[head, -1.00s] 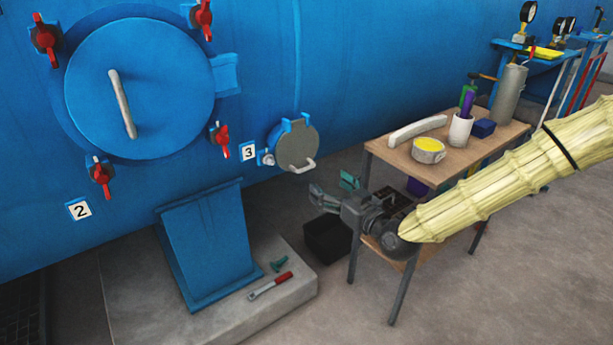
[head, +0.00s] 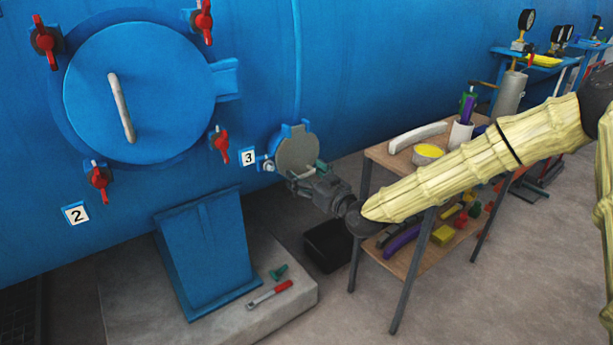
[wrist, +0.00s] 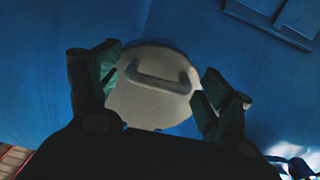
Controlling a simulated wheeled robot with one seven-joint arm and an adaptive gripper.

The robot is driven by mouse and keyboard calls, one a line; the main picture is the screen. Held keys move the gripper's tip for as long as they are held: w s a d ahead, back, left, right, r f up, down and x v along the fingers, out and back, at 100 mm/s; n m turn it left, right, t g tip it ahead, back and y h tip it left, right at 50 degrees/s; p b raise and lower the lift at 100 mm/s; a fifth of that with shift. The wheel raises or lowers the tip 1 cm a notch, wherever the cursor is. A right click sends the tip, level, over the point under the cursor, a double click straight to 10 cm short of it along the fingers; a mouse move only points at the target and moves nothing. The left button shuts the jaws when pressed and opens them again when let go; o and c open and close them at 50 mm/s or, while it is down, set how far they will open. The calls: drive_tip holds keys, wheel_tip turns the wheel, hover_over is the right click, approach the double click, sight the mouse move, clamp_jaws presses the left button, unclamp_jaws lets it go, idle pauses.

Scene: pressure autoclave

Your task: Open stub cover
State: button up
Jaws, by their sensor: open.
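My gripper (head: 304,181) is in front of the cover's lower part and hides the handle in the head view. In the wrist view my gripper (wrist: 155,88) is open, one finger on each side of the handle. I cannot tell whether either finger touches it.
A large round door (head: 140,90) with red clamps is at the left. A wooden trolley (head: 375,152) with a bowl, a cup and tools stands right of my gripper. A black bin (head: 328,245) is below. A red-handled tool (head: 270,293) lies on the concrete plinth.

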drive_tip(key=c, duration=1.4)
drive_tip(key=shift+c, duration=0.2)
drive_tip(key=shift+s+r, duration=0.1)
